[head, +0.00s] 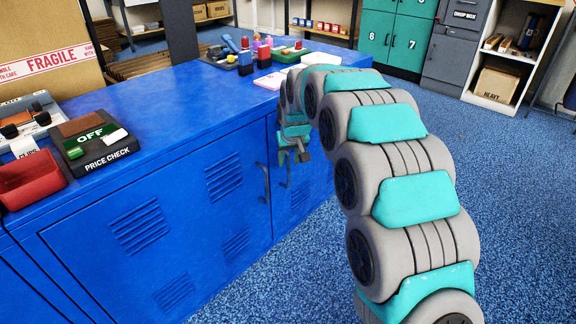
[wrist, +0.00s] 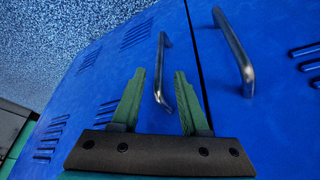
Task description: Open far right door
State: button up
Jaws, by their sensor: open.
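The blue cabinet (head: 150,130) has several louvred doors. The far right door (head: 312,178) is at its far end, partly behind my arm, and looks shut. In the wrist view this door (wrist: 110,75) fills the left and middle, with a dark metal bar handle (wrist: 164,65) near its seam. My gripper (head: 300,155) is at this door, in front of its upper part. In the wrist view my gripper (wrist: 160,75) is open, its two green fingers on either side of the handle's lower part. I cannot tell how deep the handle sits between them.
The neighbouring door's handle (wrist: 233,50) is just across the seam; that door (head: 170,215) looks shut. The blue countertop (head: 190,85) carries a price-check device (head: 93,138), a red tray (head: 28,178) and several small items. Blue carpet (head: 510,190) is clear to the right.

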aim_at(288, 163)
jog(key=shift+x, duration=1.95)
grip_shut()
jog(key=shift+s, duration=0.1)
